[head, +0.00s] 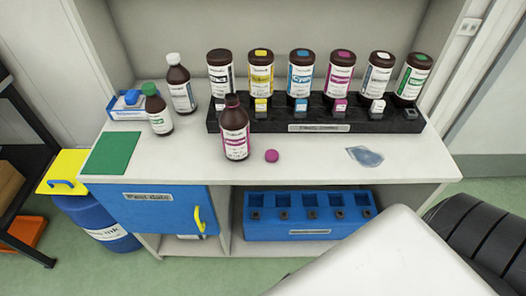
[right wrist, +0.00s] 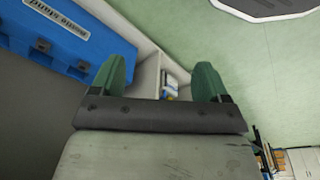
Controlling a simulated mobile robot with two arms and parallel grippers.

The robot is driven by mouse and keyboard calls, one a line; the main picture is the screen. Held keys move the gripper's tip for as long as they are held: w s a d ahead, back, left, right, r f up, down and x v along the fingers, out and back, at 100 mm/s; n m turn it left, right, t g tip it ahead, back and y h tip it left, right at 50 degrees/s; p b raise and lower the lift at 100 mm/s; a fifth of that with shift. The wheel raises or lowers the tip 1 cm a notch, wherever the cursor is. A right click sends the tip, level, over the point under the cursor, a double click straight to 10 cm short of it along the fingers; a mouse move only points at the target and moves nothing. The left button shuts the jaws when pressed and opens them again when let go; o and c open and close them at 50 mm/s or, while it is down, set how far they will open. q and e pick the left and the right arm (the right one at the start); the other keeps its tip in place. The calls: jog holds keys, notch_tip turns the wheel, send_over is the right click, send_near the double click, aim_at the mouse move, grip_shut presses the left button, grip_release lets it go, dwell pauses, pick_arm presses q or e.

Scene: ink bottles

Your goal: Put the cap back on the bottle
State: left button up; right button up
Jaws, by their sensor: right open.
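A brown bottle (head: 235,132) with a magenta label stands upright near the front of the white bench top. Its neck is open, with no magenta cap on it. A small magenta cap (head: 271,156) lies on the bench just to the right of the bottle, apart from it. My right gripper (right wrist: 158,80) shows in the right wrist view with its two green fingers spread and nothing between them. It is away from the bottle and cap, low down by the blue rack. My left gripper is in neither view.
A black stand (head: 320,127) with several inverted ink bottles fills the bench's back. A white-capped bottle (head: 181,90) and a green-capped bottle (head: 157,112) stand left. A clear bluish piece (head: 365,156) lies right. A blue rack (head: 308,216) sits on the shelf below.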

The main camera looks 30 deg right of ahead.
jog(key=w+a+r+n+y, duration=0.15)
jog(key=w+r+n, duration=0.45)
jog(key=r, duration=0.7)
jog(key=w+a+r+n+y, duration=0.1)
jog(key=w+a+r+n, duration=0.25)
jog(key=w+r, duration=0.8)
jog(key=w+d+r+n, duration=0.2)
jog(key=w+d+r, duration=0.1)
jog(key=w+d+r+n+g+h, duration=0.1)
jog(key=w+d+r+n, duration=0.2)
jog(key=d, duration=0.1)
jog(key=w+d+r+n+h, duration=0.1)
jog(key=w+d+r+n, duration=0.2)
jog(key=d, duration=0.1)
jog(key=shift+w+r+g+h, duration=0.1)
jog(key=shift+w+g+h, duration=0.1)
jog(key=shift+g+h, duration=0.1)
notch_tip(320, 180, up, 6)
jog(key=f+n, duration=0.1)
send_over(276, 153)
jog(key=shift+r+g, duration=0.25)
jog(key=shift+g, duration=0.05)
jog(key=shift+f, duration=0.1)
notch_tip(276, 153, down, 6)
jog(key=shift+a+r, duration=0.1)
jog(key=shift+r, duration=0.15)
